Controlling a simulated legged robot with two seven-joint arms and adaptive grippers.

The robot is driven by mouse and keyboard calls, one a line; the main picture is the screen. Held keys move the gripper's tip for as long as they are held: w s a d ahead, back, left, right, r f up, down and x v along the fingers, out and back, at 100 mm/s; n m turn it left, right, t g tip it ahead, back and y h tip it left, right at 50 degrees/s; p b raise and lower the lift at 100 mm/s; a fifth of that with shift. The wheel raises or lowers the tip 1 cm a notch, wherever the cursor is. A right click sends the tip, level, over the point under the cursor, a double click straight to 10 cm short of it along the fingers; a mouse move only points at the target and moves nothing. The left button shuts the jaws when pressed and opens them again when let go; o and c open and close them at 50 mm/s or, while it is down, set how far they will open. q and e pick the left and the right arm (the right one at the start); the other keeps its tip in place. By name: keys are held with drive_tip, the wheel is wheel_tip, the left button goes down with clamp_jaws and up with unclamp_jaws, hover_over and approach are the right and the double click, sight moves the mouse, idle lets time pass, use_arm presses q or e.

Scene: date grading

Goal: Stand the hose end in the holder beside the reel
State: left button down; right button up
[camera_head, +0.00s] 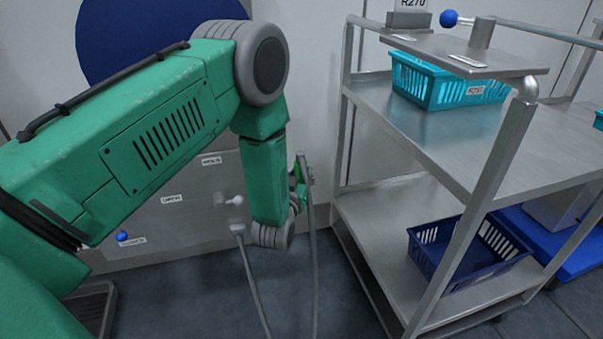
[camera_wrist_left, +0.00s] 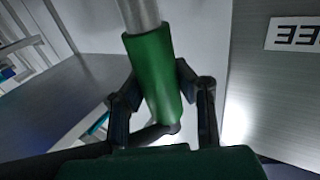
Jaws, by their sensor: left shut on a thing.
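My left gripper (camera_head: 299,192) is shut on the hose end in front of the grey panel. In the left wrist view, the hose end (camera_wrist_left: 152,75) is a green sleeve with a pale metal tube at its top, between the two dark fingers. The grey hose (camera_head: 314,260) hangs from the gripper and leaves the bottom of the head view. A large blue disc (camera_head: 115,35), perhaps the reel, is on the wall, partly hidden behind my arm. I cannot make out the holder for certain. My right gripper is not in view.
The grey panel (camera_head: 165,222) has labels and knobs; a hose runs down from its fitting (camera_head: 238,229). On the right, a metal trolley (camera_head: 430,130) holds a turquoise basket (camera_head: 435,88) above and a dark blue basket (camera_head: 470,262) below. Bare floor lies between.

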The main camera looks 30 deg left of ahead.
use_arm(q)
drive_tip(key=shift+f+b, duration=1.5)
drive_tip(key=shift+f, duration=1)
drive_tip(key=c, duration=1.3)
unclamp_jaws()
drive_tip(key=shift+o, duration=0.2)
drive_tip(key=shift+s, duration=0.1)
drive_tip(key=v, duration=1.1)
drive_tip(key=shift+s, duration=0.4)
drive_tip(key=shift+d, duration=0.15)
